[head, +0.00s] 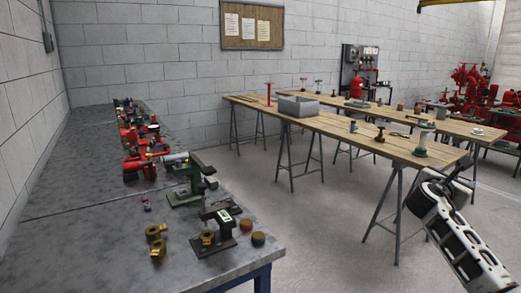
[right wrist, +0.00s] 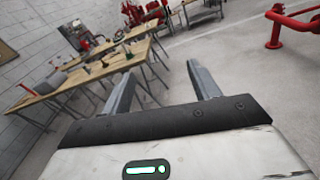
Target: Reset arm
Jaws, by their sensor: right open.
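My right arm (head: 462,243) comes in at the lower right of the head view, in the air in front of the wooden tables. In the right wrist view my right gripper (right wrist: 160,72) has its two fingers wide apart with nothing between them. My left gripper is not in view.
A grey workbench (head: 75,225) on the left holds brass fittings (head: 155,233), green-grey tools and red parts. Two wooden trestle tables (head: 340,122) carry a grey bin (head: 298,106) and small parts. Red pump equipment (head: 468,88) stands far right. Open floor (head: 315,225) lies between.

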